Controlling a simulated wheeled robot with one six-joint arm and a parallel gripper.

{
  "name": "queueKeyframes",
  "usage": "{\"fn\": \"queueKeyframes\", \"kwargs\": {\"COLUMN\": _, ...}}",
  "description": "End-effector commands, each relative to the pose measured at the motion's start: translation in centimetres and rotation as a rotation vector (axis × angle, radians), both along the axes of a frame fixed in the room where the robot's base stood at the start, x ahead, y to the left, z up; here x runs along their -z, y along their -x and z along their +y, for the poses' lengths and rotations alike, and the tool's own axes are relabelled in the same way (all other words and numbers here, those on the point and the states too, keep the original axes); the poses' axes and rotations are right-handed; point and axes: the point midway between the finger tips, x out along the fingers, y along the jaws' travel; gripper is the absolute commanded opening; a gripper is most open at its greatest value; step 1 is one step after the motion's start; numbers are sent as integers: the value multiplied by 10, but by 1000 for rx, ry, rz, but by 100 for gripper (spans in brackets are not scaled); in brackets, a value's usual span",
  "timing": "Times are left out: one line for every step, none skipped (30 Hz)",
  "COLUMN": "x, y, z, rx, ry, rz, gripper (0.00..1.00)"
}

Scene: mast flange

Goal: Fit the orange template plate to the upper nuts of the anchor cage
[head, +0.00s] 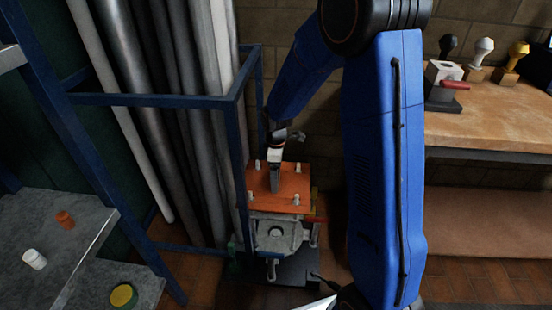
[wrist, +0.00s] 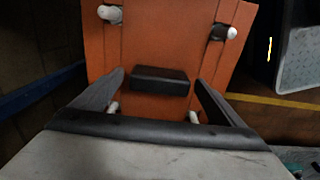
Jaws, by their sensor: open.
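The orange template plate (head: 292,186) lies on top of the anchor cage (head: 278,237) in the head view, beside the blue rack. Several pale upright stud ends show near the plate's corners. In the wrist view the plate (wrist: 160,45) fills the upper middle, with two pale studs near its far corners and two more by my fingers. A dark block-shaped handle (wrist: 160,80) stands on the plate. My gripper (wrist: 161,88) is open, with one finger on each side of the handle. It also shows above the plate in the head view (head: 275,185). Whether the plate sits fully down on the nuts is hidden.
A blue rack (head: 150,99) with long grey pipes stands close left of the cage. A grey shelf (head: 60,240) at lower left holds small orange and white items. A workbench (head: 490,125) with stamp-like tools stands at right.

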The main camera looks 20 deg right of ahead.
Motion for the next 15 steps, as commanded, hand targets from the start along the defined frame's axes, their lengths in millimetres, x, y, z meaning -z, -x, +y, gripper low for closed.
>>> {"fn": "queueKeyframes", "kwargs": {"x": -7, "y": -1, "z": 0, "rx": 0, "ry": -1, "rz": -4, "gripper": 92}}
{"fn": "queueKeyframes", "kwargs": {"x": -11, "y": -1, "z": 0, "rx": 0, "ry": 0, "rz": -4, "gripper": 92}}
{"fn": "queueKeyframes", "kwargs": {"x": -18, "y": -1, "z": 0, "rx": 0, "ry": -1, "rz": -4, "gripper": 92}}
{"fn": "queueKeyframes", "kwargs": {"x": -23, "y": -1, "z": 0, "rx": 0, "ry": 0, "rz": -4, "gripper": 92}}
{"fn": "queueKeyframes", "kwargs": {"x": -29, "y": -1, "z": 0, "rx": 0, "ry": 0, "rz": -4, "gripper": 92}}
{"fn": "queueKeyframes", "kwargs": {"x": -37, "y": -1, "z": 0, "rx": 0, "ry": 0, "rz": -4, "gripper": 92}}
{"fn": "queueKeyframes", "kwargs": {"x": -44, "y": -1, "z": 0, "rx": 0, "ry": -1, "rz": -6, "gripper": 92}}
{"fn": "queueKeyframes", "kwargs": {"x": -50, "y": -1, "z": 0, "rx": 0, "ry": -1, "rz": -6, "gripper": 92}}
{"fn": "queueKeyframes", "kwargs": {"x": -58, "y": -1, "z": 0, "rx": 0, "ry": -1, "rz": -6, "gripper": 92}}
{"fn": "queueKeyframes", "kwargs": {"x": -63, "y": -1, "z": 0, "rx": 0, "ry": 0, "rz": -4, "gripper": 92}}
{"fn": "queueKeyframes", "kwargs": {"x": -70, "y": -1, "z": 0, "rx": 0, "ry": -1, "rz": -6, "gripper": 92}}
{"fn": "queueKeyframes", "kwargs": {"x": -78, "y": -1, "z": 0, "rx": 0, "ry": -1, "rz": -6, "gripper": 92}}
{"fn": "queueKeyframes", "kwargs": {"x": -84, "y": -1, "z": 0, "rx": 0, "ry": -1, "rz": -6, "gripper": 92}}
{"fn": "queueKeyframes", "kwargs": {"x": -90, "y": -1, "z": 0, "rx": 0, "ry": -1, "rz": -6, "gripper": 92}}
{"fn": "queueKeyframes", "kwargs": {"x": -98, "y": -1, "z": 0, "rx": 0, "ry": -1, "rz": -6, "gripper": 92}}
